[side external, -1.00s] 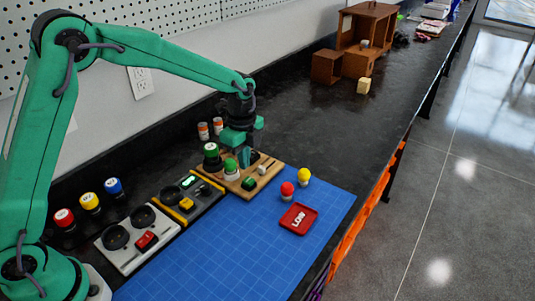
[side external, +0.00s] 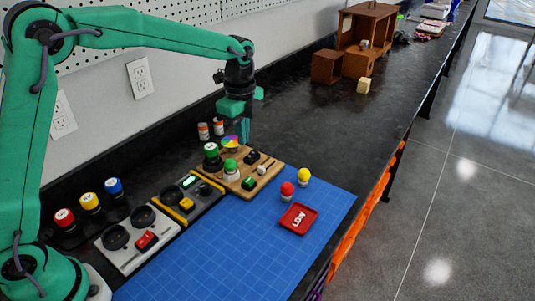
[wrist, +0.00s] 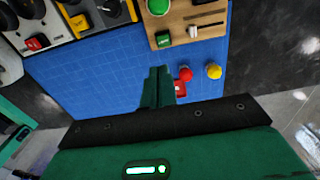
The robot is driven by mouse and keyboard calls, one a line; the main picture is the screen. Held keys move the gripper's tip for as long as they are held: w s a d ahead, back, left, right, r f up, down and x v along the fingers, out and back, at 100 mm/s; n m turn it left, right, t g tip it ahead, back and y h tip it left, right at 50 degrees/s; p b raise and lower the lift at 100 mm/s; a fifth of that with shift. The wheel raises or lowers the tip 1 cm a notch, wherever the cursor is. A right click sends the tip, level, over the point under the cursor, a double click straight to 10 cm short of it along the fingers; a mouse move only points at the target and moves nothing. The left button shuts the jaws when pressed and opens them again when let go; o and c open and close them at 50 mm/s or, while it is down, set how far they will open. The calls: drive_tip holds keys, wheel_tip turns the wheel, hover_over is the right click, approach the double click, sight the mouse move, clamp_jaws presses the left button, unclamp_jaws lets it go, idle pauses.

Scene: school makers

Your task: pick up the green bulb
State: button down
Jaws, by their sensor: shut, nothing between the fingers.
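The green bulb (side external: 231,167) has a white base and stands upright on the wooden board (side external: 268,172). In the wrist view the green bulb (wrist: 158,6) is cut by the top edge, on the wooden board (wrist: 183,17). My gripper (side external: 243,136) hangs above the board's back, higher than the bulb and apart from it. In the wrist view its fingers (wrist: 158,75) are together, with nothing between them. A dark jar with a green top (side external: 211,153) stands just behind the bulb.
A red bulb (side external: 287,189) and a yellow bulb (side external: 304,175) stand on the blue mat (side external: 240,235) near a small red tray (side external: 298,226). Switch panels (side external: 146,241) lie left of the board. A multicoloured disc (side external: 231,141) is behind it. The dark counter beyond is mostly clear.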

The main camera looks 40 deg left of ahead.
idle(0.4)
drive_tip(key=c, duration=0.9)
unclamp_jaws()
drive_tip(key=n, duration=1)
hover_over(229, 160)
drive_tip(key=d, duration=0.1)
wheel_tip(229, 160, down, 4)
drive_tip(key=shift+d+f, duration=0.15)
drive_tip(key=shift+a+f+n, duration=0.25)
drive_tip(key=shift+a+n, duration=0.1)
drive_tip(key=shift+n, duration=0.3)
drive_tip(key=shift+a+f+n, duration=0.25)
drive_tip(key=shift+a+n, duration=0.05)
drive_tip(key=shift+n, duration=0.35)
drive_tip(key=shift+f, duration=1.3)
